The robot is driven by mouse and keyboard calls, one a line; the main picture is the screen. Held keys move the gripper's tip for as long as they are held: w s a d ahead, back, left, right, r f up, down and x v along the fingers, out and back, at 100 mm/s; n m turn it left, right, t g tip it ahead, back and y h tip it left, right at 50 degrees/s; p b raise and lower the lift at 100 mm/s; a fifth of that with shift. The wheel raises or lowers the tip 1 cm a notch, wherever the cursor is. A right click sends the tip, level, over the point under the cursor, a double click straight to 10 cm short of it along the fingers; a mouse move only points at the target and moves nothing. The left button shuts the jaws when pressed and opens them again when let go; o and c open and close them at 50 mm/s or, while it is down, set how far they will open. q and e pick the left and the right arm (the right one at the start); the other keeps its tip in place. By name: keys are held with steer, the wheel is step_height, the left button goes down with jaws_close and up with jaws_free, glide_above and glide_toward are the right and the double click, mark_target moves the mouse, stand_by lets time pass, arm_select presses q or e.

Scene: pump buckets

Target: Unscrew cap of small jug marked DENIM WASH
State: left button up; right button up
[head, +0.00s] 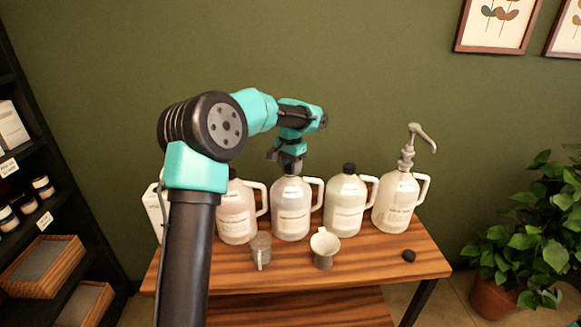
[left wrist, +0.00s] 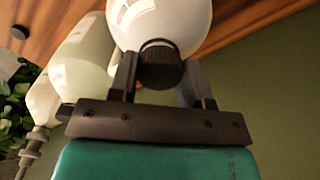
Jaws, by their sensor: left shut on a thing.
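A row of white jugs stands on the wooden table. My left gripper (head: 289,170) points down at the top of the second jug from the left (head: 291,212); its label is too small to read. In the left wrist view my left gripper (left wrist: 160,82) has its fingers on either side of that jug's black ribbed cap (left wrist: 161,64), shut on it. The jug's body (left wrist: 160,22) stands upright beyond the cap. The cap is hidden by the gripper in the head view. My right gripper is not in view.
The other jugs are a left one (head: 237,214), a right one with a black cap (head: 345,204) and one with a pump (head: 396,202). A funnel (head: 325,247), a cup (head: 261,247) and a loose black cap (head: 409,256) lie in front. A plant (head: 530,230) stands right.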

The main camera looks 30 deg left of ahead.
mark_target(290, 167)
arm_select(q)
steer(key=shift+r, duration=0.95)
steer(key=shift+r, duration=1.95)
steer(key=s+d+f, duration=0.2)
steer(key=d+f, duration=0.4)
steer(key=d, duration=0.5)
steer(key=s+d+f, duration=0.2)
steer(key=d+f, duration=0.4)
steer(key=d, duration=0.5)
steer(key=s+d+f+m, duration=0.1)
steer(key=s+d+f, duration=0.1)
steer(key=d+f, duration=0.4)
steer(key=d, duration=0.5)
steer(key=shift+s+d+f, duration=0.2)
steer(key=shift+s+d, duration=0.15)
steer(key=w+a+r, duration=0.3)
steer(key=a, duration=0.3)
steer(key=w+a+r, duration=0.2)
steer(key=w+a, duration=0.1)
steer(key=a, duration=0.4)
steer(key=shift+w+r, duration=0.2)
steer(key=shift+r, duration=0.2)
